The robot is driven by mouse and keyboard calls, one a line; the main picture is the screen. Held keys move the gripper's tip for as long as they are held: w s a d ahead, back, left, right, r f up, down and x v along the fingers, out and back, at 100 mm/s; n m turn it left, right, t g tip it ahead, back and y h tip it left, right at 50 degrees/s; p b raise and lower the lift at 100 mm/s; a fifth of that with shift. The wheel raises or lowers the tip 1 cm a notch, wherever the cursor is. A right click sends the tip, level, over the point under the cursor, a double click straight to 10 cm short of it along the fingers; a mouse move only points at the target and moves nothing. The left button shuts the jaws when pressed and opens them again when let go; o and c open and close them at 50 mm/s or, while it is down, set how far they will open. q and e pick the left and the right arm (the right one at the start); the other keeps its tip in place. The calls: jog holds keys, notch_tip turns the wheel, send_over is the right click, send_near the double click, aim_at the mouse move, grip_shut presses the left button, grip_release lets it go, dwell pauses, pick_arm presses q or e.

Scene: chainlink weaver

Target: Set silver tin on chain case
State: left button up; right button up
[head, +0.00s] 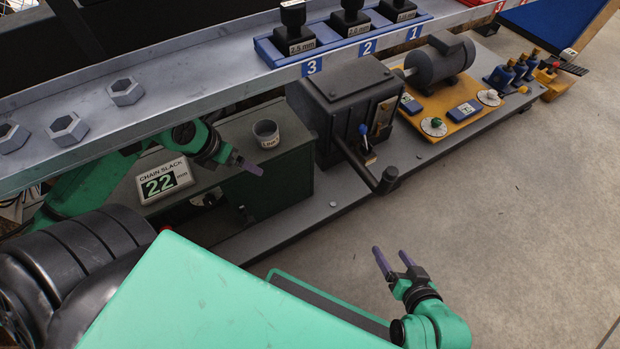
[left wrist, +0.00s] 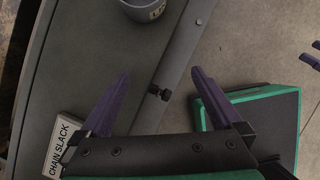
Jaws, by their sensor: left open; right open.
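In the left wrist view the tin (left wrist: 146,9) is cut off by the top edge, over the case top (left wrist: 95,45). My left gripper (head: 245,165) is just in front of and left of the tin, apart from it. Its purple fingers are open and empty in the left wrist view (left wrist: 160,74). My right gripper (head: 392,258) is open and empty over the floor, well away from the tin.
A chain slack display (head: 163,181) reading 22 stands at the case's left. A black machine with a crank handle (head: 345,100) stands right of the case. A grey beam (head: 180,80) with hex nuts and a blue rack (head: 330,52) runs behind.

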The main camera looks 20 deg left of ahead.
pick_arm(q)
jog(key=w+d+r+n+t+h, duration=0.1)
jog(key=d+r+n+t+h, duration=0.15)
jog(key=d+h, duration=0.7)
jog(key=w+d+r+n+t, duration=0.4)
jog(key=w+r+n+t, duration=0.3)
jog(key=n, duration=0.6)
notch_tip(320, 180, down, 15)
jog(key=s+n+y, duration=0.2)
jog(key=n+y, duration=0.5)
jog(key=n, duration=0.8)
jog(key=s+d+f+n+g+h, duration=0.2)
jog(key=s+d+f+n+g, duration=0.2)
jog(key=s+d+f, duration=0.3)
jog(key=d+f+g, duration=0.1)
jog(key=d, duration=0.1)
jog(key=shift+d+f, duration=0.15)
jog(key=shift+d, duration=0.25)
jog(key=shift+s+g, duration=0.1)
jog(key=shift+g, duration=0.15)
